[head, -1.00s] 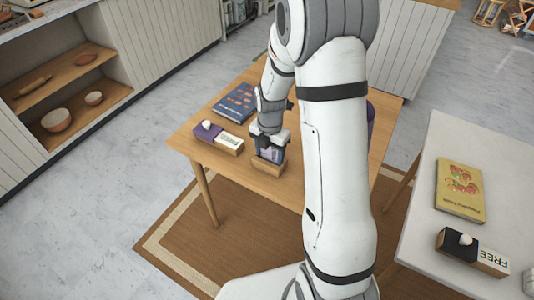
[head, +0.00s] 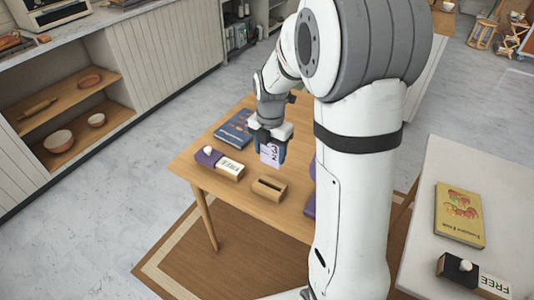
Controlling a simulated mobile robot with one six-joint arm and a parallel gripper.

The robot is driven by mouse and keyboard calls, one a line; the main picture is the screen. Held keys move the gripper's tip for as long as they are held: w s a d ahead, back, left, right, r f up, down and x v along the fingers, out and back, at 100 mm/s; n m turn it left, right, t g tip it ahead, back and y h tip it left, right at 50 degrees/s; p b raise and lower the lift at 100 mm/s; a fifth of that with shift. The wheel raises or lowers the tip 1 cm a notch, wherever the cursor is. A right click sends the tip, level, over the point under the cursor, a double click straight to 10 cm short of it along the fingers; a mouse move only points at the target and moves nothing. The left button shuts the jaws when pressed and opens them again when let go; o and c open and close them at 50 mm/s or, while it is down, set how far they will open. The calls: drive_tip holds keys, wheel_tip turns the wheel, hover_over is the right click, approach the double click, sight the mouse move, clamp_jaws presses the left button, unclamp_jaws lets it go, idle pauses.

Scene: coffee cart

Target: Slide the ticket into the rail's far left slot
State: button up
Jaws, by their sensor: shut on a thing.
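My gripper (head: 271,137) is shut on the ticket (head: 271,154), a pale lilac card with dark print. It holds the ticket upright above the wooden table. A small wooden block (head: 269,190) with a single dark slot stands just below and in front of the ticket, and the slot looks empty. The ticket appears clear of the block. I cannot make out a rail with several slots in this view; my arm hides part of the table's right side.
A purple thing (head: 311,197) is partly behind my arm. A pale table (head: 430,190) at right bears a yellow book (head: 459,214) and a black sign block (head: 456,268).

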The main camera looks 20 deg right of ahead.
drive_tip(key=shift+r+p, duration=1)
drive_tip(key=shift+r, duration=0.55)
drive_tip(key=shift+w, duration=0.1)
